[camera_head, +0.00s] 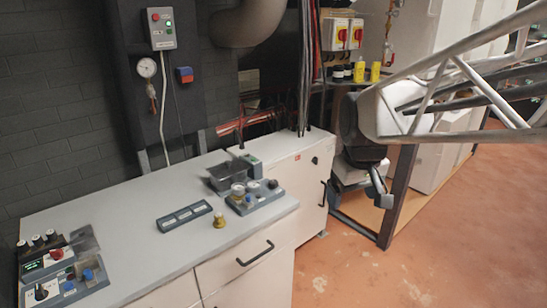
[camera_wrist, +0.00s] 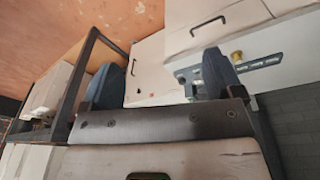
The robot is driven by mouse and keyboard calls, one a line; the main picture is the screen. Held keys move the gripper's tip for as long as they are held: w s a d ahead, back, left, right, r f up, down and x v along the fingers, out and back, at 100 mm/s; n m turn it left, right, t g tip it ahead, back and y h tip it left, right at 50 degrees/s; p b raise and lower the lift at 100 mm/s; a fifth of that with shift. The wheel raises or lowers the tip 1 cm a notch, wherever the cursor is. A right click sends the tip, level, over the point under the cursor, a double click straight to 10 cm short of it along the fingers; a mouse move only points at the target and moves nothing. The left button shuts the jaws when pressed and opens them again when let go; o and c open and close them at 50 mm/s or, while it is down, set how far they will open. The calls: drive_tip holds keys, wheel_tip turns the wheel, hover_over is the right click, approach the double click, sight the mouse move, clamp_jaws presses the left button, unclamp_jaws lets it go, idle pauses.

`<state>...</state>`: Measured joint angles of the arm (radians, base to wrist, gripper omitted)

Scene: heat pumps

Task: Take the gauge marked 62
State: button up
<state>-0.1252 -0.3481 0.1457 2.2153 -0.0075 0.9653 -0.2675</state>
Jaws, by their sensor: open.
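No number 62 is readable on anything in view. In the head view, a small tray of round gauge-like parts (camera_head: 254,195) sits on the right half of the grey worktop (camera_head: 130,206). A brass-coloured knobbed part (camera_head: 219,220) stands alone near the front edge; it also shows in the wrist view (camera_wrist: 236,58). A round white dial gauge (camera_head: 147,67) hangs on the wall. My gripper (camera_wrist: 160,82) is open and empty, with its two dark fingers apart, away from the worktop's parts. In the head view my arm is right of the worktop, over the floor.
A dark slotted holder (camera_head: 184,216) lies mid-worktop, with a dark open bin (camera_head: 226,176) behind. Devices with knobs (camera_head: 60,275) fill the left end. A control box (camera_head: 161,28) is on the wall. Yellow containers (camera_head: 375,71) stand on a shelf. The orange floor (camera_head: 330,268) is clear.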

drive_tip(key=w+a+n, duration=0.3)
drive_tip(key=w+a, duration=0.3)
drive_tip(key=w, duration=0.5)
drive_tip(key=n+g, duration=0.2)
drive_tip(key=n, duration=0.6)
hover_over(237, 186)
drive_tip(key=f, duration=1.6)
drive_tip(key=shift+d, duration=0.25)
drive_tip(key=shift+a+f, duration=0.15)
drive_tip(key=shift+a, duration=0.1)
drive_tip(key=shift+f, duration=0.1)
drive_tip(key=shift+f, duration=1.2)
drive_tip(key=shift+f, duration=0.1)
